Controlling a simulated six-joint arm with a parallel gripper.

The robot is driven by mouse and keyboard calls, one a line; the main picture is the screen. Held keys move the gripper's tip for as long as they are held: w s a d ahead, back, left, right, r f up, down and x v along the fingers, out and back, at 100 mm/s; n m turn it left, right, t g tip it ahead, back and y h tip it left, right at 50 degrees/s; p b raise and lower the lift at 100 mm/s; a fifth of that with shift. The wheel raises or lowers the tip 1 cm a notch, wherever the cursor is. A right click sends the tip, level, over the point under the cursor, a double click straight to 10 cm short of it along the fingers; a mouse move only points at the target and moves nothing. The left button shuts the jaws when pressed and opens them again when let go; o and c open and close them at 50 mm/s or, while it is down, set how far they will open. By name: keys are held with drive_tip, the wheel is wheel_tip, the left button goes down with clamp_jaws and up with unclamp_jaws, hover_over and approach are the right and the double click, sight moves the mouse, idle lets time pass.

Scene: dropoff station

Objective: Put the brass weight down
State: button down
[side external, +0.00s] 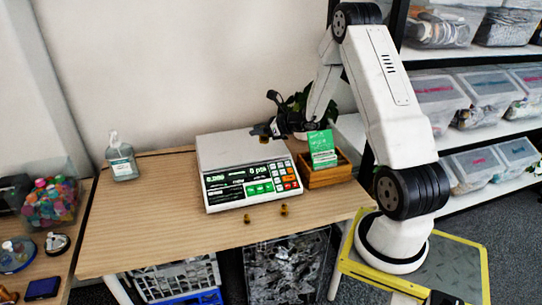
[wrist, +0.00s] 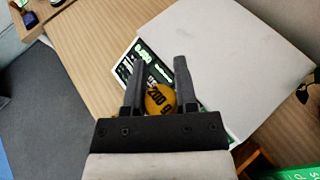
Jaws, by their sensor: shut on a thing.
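The brass weight (wrist: 160,99) is round and yellow on top, with dark "200 g" lettering. In the wrist view it sits between the two dark fingers of my gripper (wrist: 160,84), which is shut on it. In the side view my gripper (side external: 267,129) is over the right part of the scale's pale plate (side external: 224,149), and the weight (side external: 264,139) shows as a small dark gold piece below the fingers. I cannot tell the exact gap between weight and plate. The scale's front panel (side external: 252,184) has a lit green display.
Two small brass weights (side external: 247,218) (side external: 284,209) stand on the wooden table (side external: 150,215) in front of the scale. A wooden box (side external: 328,174) with a green card (side external: 321,149) is right of the scale. A pump bottle (side external: 121,160) stands left. The table's left part is clear.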

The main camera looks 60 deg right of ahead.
hover_over(245, 166)
drive_tip(key=s, duration=0.2)
wheel_tip(245, 166, down, 2)
drive_tip(key=w+d+f, duration=0.1)
drive_tip(key=w+f, duration=0.1)
drive_tip(key=f, duration=0.1)
drive_tip(key=w+d+f, duration=0.1)
drive_tip(key=f, duration=0.1)
drive_tip(key=shift+w+d, duration=0.2)
drive_tip(key=shift+d, duration=0.1)
drive_tip(key=shift+w+d+f, duration=0.15)
drive_tip(key=shift+w+f, duration=0.2)
drive_tip(key=shift+f, duration=0.1)
drive_tip(key=shift+w+f, duration=0.1)
drive_tip(key=shift+w+d+f, duration=0.1)
drive_tip(key=shift+f, duration=1.6)
drive_tip(key=shift+f, duration=0.15)
drive_tip(key=shift+c, duration=2)
unclamp_jaws()
